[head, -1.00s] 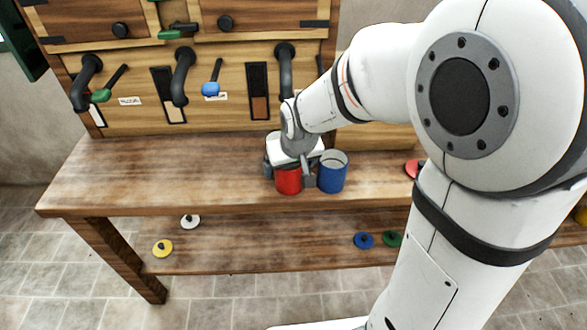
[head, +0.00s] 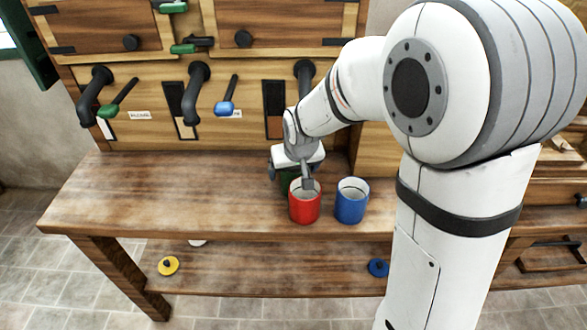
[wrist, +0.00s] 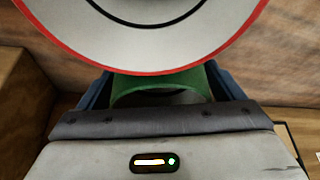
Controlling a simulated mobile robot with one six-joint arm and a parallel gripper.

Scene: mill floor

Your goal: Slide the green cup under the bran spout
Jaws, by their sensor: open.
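The green cup (head: 289,181) stands on the wooden bench behind the red cup, mostly hidden by my gripper and the red cup. My gripper (head: 297,172) is low over it, open, with its fingers around the cup's sides. In the wrist view the green cup (wrist: 160,84) shows between the two fingers; I cannot tell whether they touch it. Three dark spouts hang from the panel: left (head: 93,97), middle (head: 190,92) and right (head: 304,76). The small labels are too blurred or covered to tell which is bran.
The red cup (head: 304,208) stands directly in front of my gripper; its rim fills the top of the wrist view. The blue cup (head: 351,205) stands to its right. The bench (head: 170,190) is clear to the left. Yellow (head: 168,266) and blue (head: 378,267) lids lie on the lower shelf.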

